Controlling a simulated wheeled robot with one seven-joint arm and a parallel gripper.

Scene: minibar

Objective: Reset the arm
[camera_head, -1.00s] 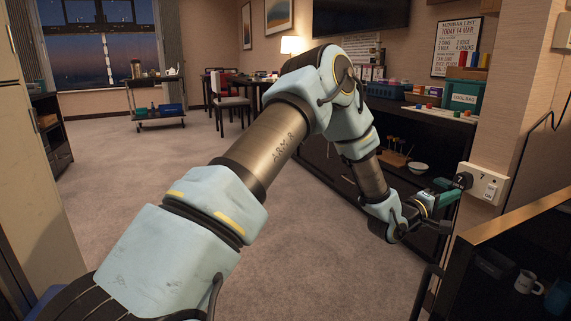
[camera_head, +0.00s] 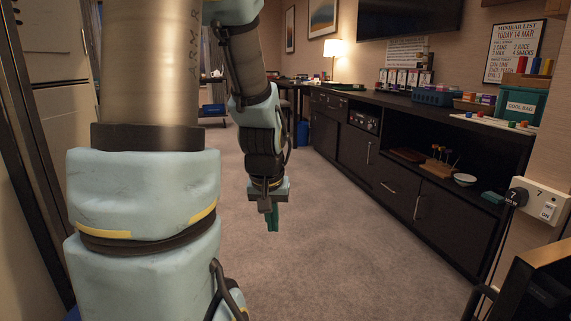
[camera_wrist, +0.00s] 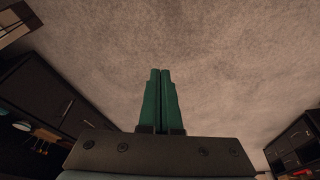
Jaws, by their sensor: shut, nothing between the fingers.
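My gripper (camera_head: 272,218) hangs pointing down over the open carpet, in the middle of the head view, left of the long dark cabinet. In the wrist view its two green fingers (camera_wrist: 160,100) lie side by side, shut, with nothing between them. My arm rises on the left of the head view and bends over at the top, where part of it is cut off by the frame. The gripper touches nothing.
The dark cabinet (camera_head: 385,185) runs along the right wall. A socket with a black plug (camera_head: 517,197) is at the right, above a dark unit (camera_head: 535,290) in the near right corner. The carpet (camera_head: 340,250) is clear.

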